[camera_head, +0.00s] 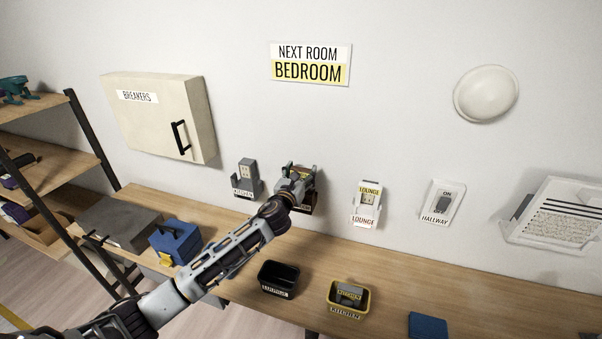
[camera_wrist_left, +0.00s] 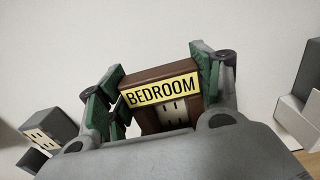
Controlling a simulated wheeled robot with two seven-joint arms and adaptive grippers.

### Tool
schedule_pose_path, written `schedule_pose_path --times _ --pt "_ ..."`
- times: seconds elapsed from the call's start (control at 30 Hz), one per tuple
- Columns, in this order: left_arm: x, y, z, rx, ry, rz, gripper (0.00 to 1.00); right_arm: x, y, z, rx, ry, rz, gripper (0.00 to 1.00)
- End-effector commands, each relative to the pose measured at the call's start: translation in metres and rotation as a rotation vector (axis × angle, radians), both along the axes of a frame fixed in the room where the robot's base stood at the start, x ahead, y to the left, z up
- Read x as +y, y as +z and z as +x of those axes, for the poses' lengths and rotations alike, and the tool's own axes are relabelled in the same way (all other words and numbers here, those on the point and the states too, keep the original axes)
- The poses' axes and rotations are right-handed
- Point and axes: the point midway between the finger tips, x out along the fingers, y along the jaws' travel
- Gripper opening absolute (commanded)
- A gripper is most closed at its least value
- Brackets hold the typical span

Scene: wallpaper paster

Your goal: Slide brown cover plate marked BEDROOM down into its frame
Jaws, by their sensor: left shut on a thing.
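The brown cover plate (camera_wrist_left: 155,72) has a yellow BEDROOM label and stands upright in the left wrist view, with a pale socket showing below the label. My left gripper (camera_wrist_left: 160,88) is shut on the plate, with a green-padded finger on each side. In the head view my left gripper (camera_head: 295,176) is at the wall and hides most of the plate. A dark part of the brown frame (camera_head: 308,208) shows below the gripper. How deep the plate sits in the frame cannot be told. My right gripper is not in view.
A grey KITCHEN outlet (camera_head: 246,178) is just left of the gripper; a white LOUNGE outlet (camera_head: 367,204) and HALLWAY switch (camera_head: 441,203) are to the right. Below, the bench holds a black bin (camera_head: 279,279), a yellow-rimmed KITCHEN bin (camera_head: 331,298) and a blue toolbox (camera_head: 175,243).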

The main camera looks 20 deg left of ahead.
Motion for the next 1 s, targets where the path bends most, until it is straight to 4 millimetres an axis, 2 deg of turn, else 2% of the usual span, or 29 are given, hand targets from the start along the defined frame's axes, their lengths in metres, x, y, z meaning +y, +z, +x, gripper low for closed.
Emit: schedule_pose_path --times 0.77,0.8,1.0 --pt "0.000 -0.012 0.000 0.001 0.000 -0.001 0.41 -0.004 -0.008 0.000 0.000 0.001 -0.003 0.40" --pt "0.000 -0.012 0.000 0.001 0.000 -0.001 0.67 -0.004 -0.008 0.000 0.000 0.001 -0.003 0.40" --pt "0.000 -0.012 0.000 0.001 0.000 -0.001 0.90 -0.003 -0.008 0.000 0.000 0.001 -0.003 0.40"
